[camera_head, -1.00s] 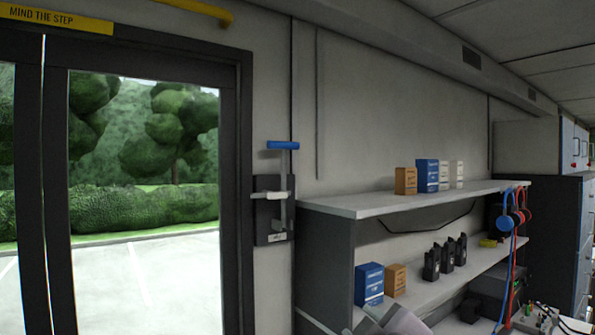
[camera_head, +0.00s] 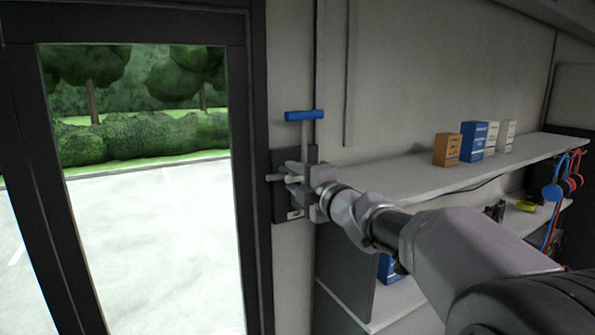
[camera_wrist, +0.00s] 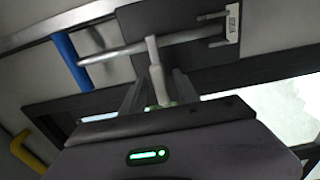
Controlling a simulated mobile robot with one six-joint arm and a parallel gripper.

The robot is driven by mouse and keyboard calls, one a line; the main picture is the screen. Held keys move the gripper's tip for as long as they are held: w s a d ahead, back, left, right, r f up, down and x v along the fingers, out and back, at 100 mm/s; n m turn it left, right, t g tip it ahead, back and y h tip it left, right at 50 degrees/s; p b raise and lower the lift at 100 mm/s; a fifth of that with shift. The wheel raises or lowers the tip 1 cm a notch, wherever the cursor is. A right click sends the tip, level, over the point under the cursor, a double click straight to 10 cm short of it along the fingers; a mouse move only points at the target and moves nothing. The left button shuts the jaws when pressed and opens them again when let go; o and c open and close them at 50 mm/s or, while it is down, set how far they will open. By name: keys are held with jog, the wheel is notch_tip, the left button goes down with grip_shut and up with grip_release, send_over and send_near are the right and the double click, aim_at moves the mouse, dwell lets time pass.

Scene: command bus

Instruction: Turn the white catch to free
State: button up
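The white catch (camera_head: 274,178) is a short pale bar on a dark plate (camera_head: 281,212) on the wall just right of the door frame. In the head view it lies about level, and my gripper hides part of it. In the wrist view the catch (camera_wrist: 155,70) runs down between my two fingers. My gripper (camera_wrist: 158,92) is open, with a finger on either side of the catch and small gaps showing. In the head view my gripper (camera_head: 296,175) is at the plate. A grey lever with a blue handle (camera_head: 304,115) rises from the same plate.
The glazed door (camera_head: 140,190) is left of the plate. A shelf unit (camera_head: 400,185) with boxes stands close on the right, beside my arm. Blue and red headsets (camera_head: 563,185) hang at its far end. A yellow bar (camera_wrist: 30,150) shows in the wrist view.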

jog(key=x, duration=0.3)
jog(key=shift+d+f, duration=0.1)
jog(key=shift+d, duration=0.1)
jog(key=shift+s, duration=0.1)
jog(key=shift+c, duration=0.5)
grip_shut()
